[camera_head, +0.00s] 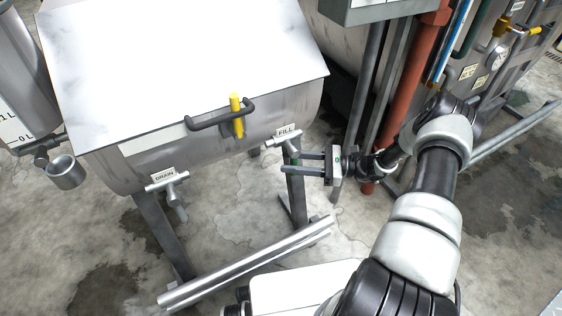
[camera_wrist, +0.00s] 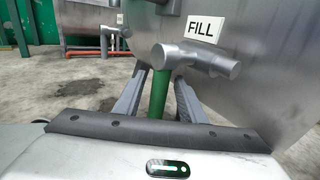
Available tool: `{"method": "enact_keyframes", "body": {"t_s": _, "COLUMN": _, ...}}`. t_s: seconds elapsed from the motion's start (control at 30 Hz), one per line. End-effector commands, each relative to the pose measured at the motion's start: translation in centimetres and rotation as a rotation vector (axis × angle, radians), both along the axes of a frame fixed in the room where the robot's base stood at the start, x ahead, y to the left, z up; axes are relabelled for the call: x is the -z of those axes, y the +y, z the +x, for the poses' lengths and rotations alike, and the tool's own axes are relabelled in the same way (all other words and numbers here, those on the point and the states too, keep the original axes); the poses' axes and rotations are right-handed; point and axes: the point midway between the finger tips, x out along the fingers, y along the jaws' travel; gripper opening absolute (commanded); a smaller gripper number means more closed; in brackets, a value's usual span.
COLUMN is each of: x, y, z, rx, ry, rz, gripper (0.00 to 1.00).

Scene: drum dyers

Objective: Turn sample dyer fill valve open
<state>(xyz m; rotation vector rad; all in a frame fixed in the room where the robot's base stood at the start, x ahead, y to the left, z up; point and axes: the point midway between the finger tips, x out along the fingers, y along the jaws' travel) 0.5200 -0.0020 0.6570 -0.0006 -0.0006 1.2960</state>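The sample dyer (camera_head: 215,145) is a steel tank with a flat, pale lid. Its fill valve (camera_head: 284,140), a grey metal T-shaped fitting under a FILL label, sits on the front right of the tank. The valve also shows in the wrist view (camera_wrist: 196,60), with its bar lying roughly crosswise. My gripper (camera_head: 284,161) is open, just below and in front of the valve, fingers pointing left. In the wrist view its two fingers (camera_wrist: 160,75) are spread below the valve, with a green upright piece between them. I cannot tell whether they touch the valve.
A drain valve (camera_head: 171,184) is on the tank's front left, and a yellow and black lid handle (camera_head: 236,116) is above. A steel rail (camera_head: 245,264) lies low in front. Red and grey pipes (camera_head: 405,90) stand close behind my arm.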

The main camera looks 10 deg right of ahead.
Motion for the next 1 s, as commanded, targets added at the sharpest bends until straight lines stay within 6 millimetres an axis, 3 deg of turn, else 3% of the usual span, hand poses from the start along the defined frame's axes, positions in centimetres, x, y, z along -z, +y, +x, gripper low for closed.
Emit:
{"method": "enact_keyframes", "body": {"t_s": 0.23, "x": 0.0, "y": 3.0, "z": 0.8, "rx": -0.001, "ry": 0.001, "rz": 0.000, "gripper": 0.37}}
{"method": "enact_keyframes", "body": {"t_s": 0.6, "x": 0.0, "y": 3.5, "z": 0.9, "rx": 0.000, "ry": 0.000, "rz": -0.001, "gripper": 0.37}}
{"method": "enact_keyframes", "body": {"t_s": 0.83, "x": 0.0, "y": 3.4, "z": 0.9, "rx": 0.000, "ry": 0.001, "rz": 0.000, "gripper": 0.00}}
{"method": "enact_keyframes", "body": {"t_s": 1.0, "x": 0.0, "y": 3.4, "z": 0.9, "rx": 0.000, "ry": 0.000, "rz": -0.001, "gripper": 0.00}}
